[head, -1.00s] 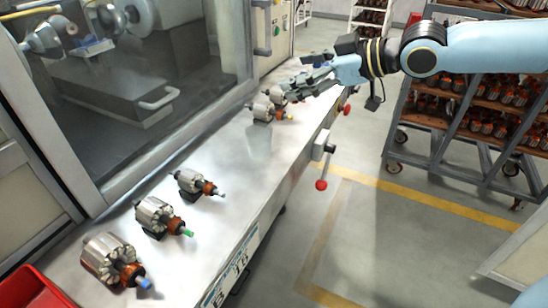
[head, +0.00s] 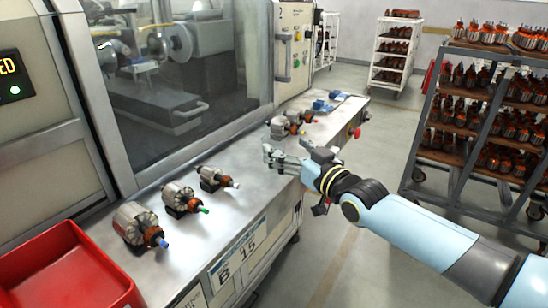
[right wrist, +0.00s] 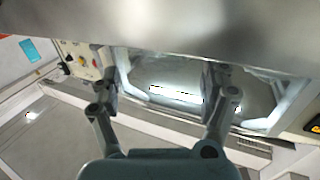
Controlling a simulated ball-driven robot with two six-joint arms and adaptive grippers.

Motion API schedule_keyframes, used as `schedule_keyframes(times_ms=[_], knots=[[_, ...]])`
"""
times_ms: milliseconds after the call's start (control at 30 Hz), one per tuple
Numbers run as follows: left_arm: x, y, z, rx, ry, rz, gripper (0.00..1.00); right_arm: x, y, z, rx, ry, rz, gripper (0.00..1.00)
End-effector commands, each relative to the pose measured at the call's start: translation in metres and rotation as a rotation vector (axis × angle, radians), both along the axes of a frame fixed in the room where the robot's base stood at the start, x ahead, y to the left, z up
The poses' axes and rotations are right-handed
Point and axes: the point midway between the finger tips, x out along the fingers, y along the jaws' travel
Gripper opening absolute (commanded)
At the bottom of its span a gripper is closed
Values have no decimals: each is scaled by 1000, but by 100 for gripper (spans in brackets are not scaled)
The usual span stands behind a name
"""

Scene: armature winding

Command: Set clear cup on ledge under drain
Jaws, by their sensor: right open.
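No clear cup and no drain can be made out in either view. A metal ledge (head: 255,190) runs along the front of the machine. On its near part lie three armatures with coloured shaft tips: blue (head: 138,222), green (head: 182,198) and white (head: 212,178). More armatures (head: 285,123) lie farther along. My right gripper (head: 270,158) is open and empty over the ledge, between these two groups. In the right wrist view its two fingers (right wrist: 160,85) stand wide apart with nothing between them. My left gripper is out of view.
A red bin (head: 65,265) stands at the near left. Blue items (head: 322,105) lie at the ledge's far end, near a red knob (head: 356,132). The machine's glass door (head: 170,90) borders the ledge. A loaded rack (head: 480,130) stands at the right. Floor between is clear.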

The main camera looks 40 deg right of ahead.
Motion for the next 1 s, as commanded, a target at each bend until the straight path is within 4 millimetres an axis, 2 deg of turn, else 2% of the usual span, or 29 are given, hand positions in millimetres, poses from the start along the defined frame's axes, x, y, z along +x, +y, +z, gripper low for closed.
schedule_keyframes(times_ms=[100, 233, 400, 600, 767, 1000], knots=[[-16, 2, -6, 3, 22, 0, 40, 11, 1, 1, 0, -2, 0, 80], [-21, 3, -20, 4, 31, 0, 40, 34, 5, 1, -2, -5, -1, 80], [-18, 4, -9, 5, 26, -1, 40, 48, 4, 5, -1, -1, -3, 80], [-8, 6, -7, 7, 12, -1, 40, 54, 5, 4, -1, 1, 0, 80], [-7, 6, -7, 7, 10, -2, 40, 53, 5, 3, -1, 1, 0, 80], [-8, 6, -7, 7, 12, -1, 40, 53, 5, 4, 0, 1, 0, 51]])
